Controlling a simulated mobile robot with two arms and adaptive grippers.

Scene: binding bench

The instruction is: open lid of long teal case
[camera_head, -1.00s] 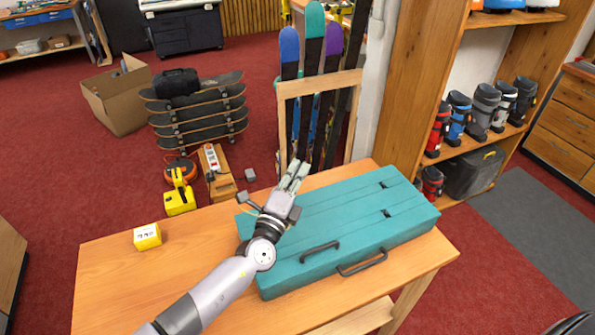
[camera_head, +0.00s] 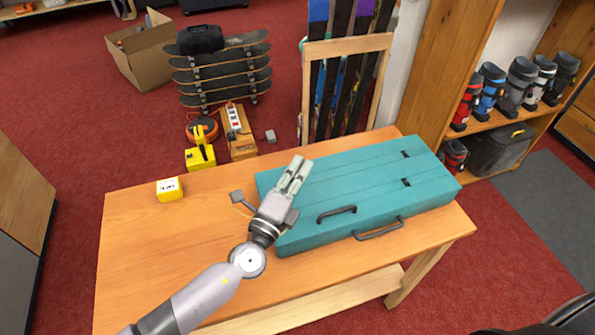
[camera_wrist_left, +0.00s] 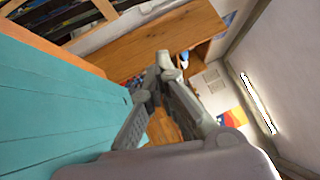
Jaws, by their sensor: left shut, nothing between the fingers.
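The long teal case (camera_head: 362,178) lies on the wooden table with its lid down. A dark handle (camera_head: 337,212) is on its top near the front edge, and another handle (camera_head: 379,230) is on its front side. My left gripper (camera_head: 298,168) is over the left part of the case, shut and empty, with its fingers pointing toward the back. In the left wrist view the fingers (camera_wrist_left: 163,65) meet at the tips, and the case (camera_wrist_left: 55,115) fills the left side. I cannot tell whether the gripper touches the lid. My right gripper is not in view.
The wooden table (camera_head: 140,262) is bare at its left and front, apart from a yellow block (camera_head: 169,189) near the back left. Behind it stand skis in a wooden rack (camera_head: 304,95), stacked skateboards (camera_head: 222,75) and a shelf with boots (camera_head: 519,85).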

